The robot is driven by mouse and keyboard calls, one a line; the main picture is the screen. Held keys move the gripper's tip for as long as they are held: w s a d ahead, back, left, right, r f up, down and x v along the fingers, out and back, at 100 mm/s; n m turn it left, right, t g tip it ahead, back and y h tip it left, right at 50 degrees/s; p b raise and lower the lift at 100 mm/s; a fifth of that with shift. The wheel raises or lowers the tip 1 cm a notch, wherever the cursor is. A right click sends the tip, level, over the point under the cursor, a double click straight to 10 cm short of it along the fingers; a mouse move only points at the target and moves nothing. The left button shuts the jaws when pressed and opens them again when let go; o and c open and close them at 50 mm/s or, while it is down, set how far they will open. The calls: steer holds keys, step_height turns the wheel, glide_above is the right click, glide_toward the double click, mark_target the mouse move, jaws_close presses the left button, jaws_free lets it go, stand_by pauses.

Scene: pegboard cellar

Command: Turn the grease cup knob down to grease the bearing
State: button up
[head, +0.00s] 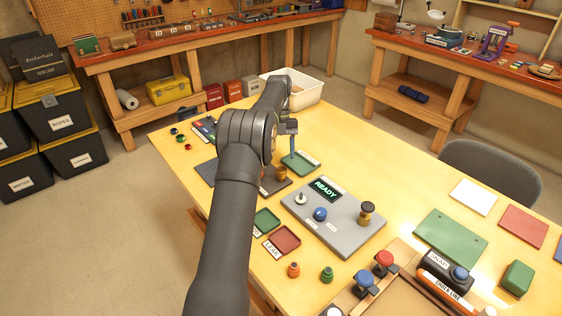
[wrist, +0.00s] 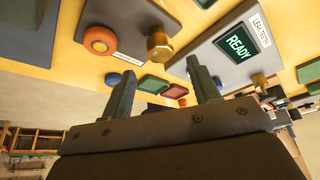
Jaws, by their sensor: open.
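A brass knob-like fitting (wrist: 160,46), which looks like the grease cup knob, stands on a grey plate (wrist: 135,14) in the wrist view. A round orange part (wrist: 100,40) and a small white label, too small to read, are beside it. In the head view the brass fitting (head: 281,172) shows just right of my arm, which hides part of its plate. My gripper (wrist: 160,68) is open, its two fingers apart and empty. The brass fitting appears beyond the gap between the fingertips, apart from them. In the head view my gripper (head: 290,148) is above the table, near the fitting.
The grey leak tester (head: 340,230) with a lit READY screen and several knobs stands right of the fitting. A green tray (head: 312,168) lies behind it. Green (head: 266,219) and red (head: 284,240) trays lie in front. The yellow tabletop (head: 400,190) is clear at right centre.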

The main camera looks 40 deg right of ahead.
mark_target(281, 169)
steer(key=shift+v, duration=1.2)
steer(key=x, duration=0.7)
steer(key=shift+s+f, duration=0.1)
steer(key=shift+f, duration=0.25)
steer(key=shift+n, duration=0.4)
steer(key=shift+r, duration=0.1)
